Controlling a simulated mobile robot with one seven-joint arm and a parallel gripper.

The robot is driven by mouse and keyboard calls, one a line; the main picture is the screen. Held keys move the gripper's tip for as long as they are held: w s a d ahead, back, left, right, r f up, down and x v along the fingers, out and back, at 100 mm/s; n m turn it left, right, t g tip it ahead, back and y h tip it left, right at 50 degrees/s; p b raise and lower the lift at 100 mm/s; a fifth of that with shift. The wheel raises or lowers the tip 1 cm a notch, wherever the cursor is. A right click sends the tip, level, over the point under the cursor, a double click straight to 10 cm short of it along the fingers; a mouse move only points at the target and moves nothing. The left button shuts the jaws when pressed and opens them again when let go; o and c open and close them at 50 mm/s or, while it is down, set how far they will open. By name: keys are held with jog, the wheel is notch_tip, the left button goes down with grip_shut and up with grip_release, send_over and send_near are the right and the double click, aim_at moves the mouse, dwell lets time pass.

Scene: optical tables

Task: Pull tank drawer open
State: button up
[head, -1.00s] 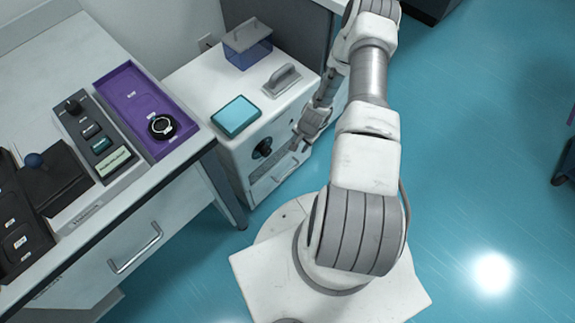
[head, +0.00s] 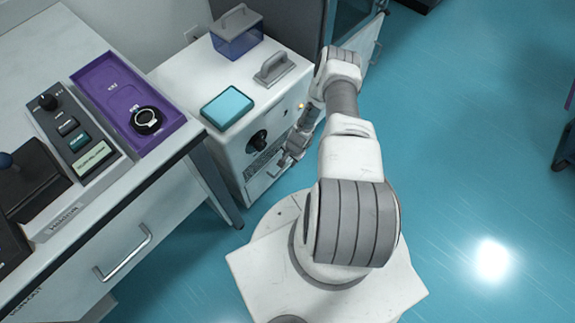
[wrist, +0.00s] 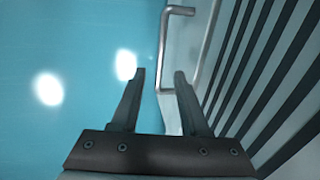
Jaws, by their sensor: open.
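The white tank cabinet (head: 225,150) stands beside the bench in the head view, with a black knob (head: 257,141) on its front. The drawer (head: 257,186) is low on that front; I cannot tell from here whether it stands out at all. My gripper (head: 278,170) is open in front of the drawer, low down. In the wrist view the fingers (wrist: 160,73) point toward a bent metal handle (wrist: 161,55) on a pale panel. The handle's bar shows between the two fingertips; contact is not visible. My arm partly hides the cabinet front's right side.
A teal pad (head: 227,107), a grey-handled block (head: 274,70) and a clear blue box (head: 237,36) stand on the cabinet. The bench (head: 130,212) with its own drawer handle (head: 125,254) is at left. Dark vent slats (wrist: 262,70) lie right of the fingers.

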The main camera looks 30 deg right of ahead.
aim_at(287, 165)
jog(key=f, duration=0.2)
jog(key=f+b, duration=0.1)
jog(key=f, duration=0.1)
jog(key=shift+w+a, duration=0.1)
jog(key=shift+w, duration=0.25)
grip_shut()
dwell(1.1)
